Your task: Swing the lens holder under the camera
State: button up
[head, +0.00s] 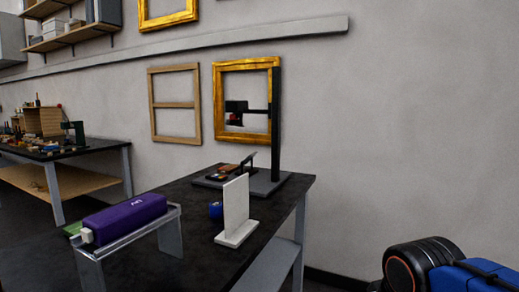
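In the head view, a tall black column (276,125) stands on a dark base plate (272,184) at the back of the dark workbench. A horizontal arm reaches left from the column and carries a small black camera (236,107), high above the base. A small dark tilted piece (249,159) by the column's foot may be the lens holder; it is too small to tell. It stands right of the space below the camera.
A white upright panel (237,207) stands in front of the base, with a blue object (216,210) beside it. A purple UV unit (125,217) rests on a clear stand (168,238).

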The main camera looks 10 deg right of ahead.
aim_at(239, 122)
jog(key=i+l, duration=0.45)
jog(key=i, duration=0.2)
jog(key=i+l, duration=0.45)
jog(key=i, duration=0.2)
jog(key=u, duration=0.05)
